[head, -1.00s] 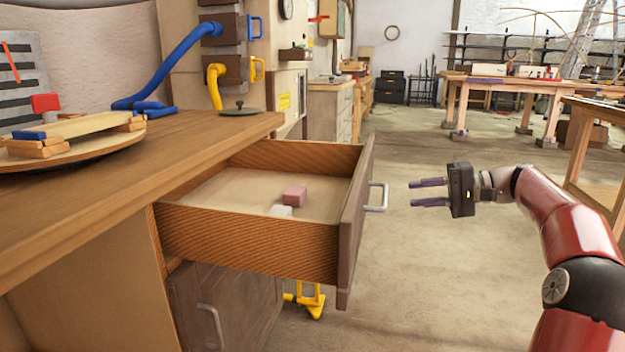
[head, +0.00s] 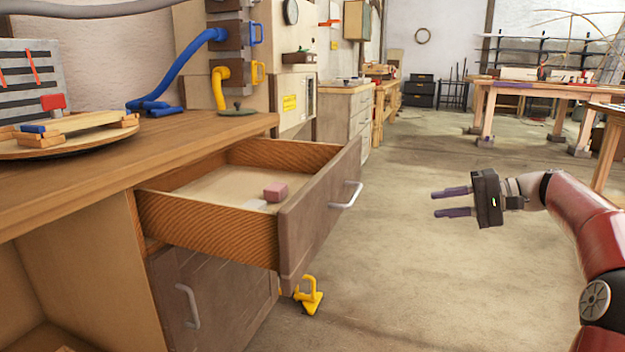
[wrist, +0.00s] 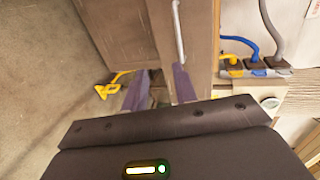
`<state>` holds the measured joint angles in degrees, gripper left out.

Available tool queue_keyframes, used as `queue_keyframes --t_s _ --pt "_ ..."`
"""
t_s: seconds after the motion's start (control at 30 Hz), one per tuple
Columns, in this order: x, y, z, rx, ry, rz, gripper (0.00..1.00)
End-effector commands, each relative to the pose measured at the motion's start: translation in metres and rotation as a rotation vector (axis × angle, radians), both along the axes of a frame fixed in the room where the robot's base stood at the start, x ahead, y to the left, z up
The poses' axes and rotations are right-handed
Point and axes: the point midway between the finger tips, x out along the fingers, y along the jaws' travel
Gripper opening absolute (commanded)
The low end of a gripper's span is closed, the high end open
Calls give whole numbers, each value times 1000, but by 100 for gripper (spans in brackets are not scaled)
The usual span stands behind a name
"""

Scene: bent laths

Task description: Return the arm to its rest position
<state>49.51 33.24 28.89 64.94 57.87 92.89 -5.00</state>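My gripper (head: 452,202) is out to the right of the open drawer in the head view, in free air with its two purple fingers apart and nothing between them. In the wrist view the fingers (wrist: 155,90) also stand apart and empty, with the drawer front (wrist: 198,60) and its handle (wrist: 178,30) beyond them. The drawer (head: 205,232) is pulled out of the workbench. A pink block (head: 276,192) and a flat whitish piece (head: 256,204) lie inside it. My gripper is clear of the drawer handle (head: 346,196).
The workbench top (head: 180,150) holds a round board (head: 70,150) with wooden laths and blocks. A yellow object (head: 310,295) is on the floor below the drawer. Tables (head: 545,92) stand at the back right. The floor between is open.

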Motion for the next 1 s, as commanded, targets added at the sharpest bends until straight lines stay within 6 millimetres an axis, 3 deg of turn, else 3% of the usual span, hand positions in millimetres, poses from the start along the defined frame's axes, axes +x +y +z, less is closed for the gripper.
queue_keyframes --t_s 0.33,0.53,0.73,1.0 --pt "-20 67 -5 -213 84 16 28" --pt "-55 115 -12 -425 129 20 28" --pt "-129 154 -21 -744 127 6 28" --pt "-244 153 -36 -1102 -4 -26 28"
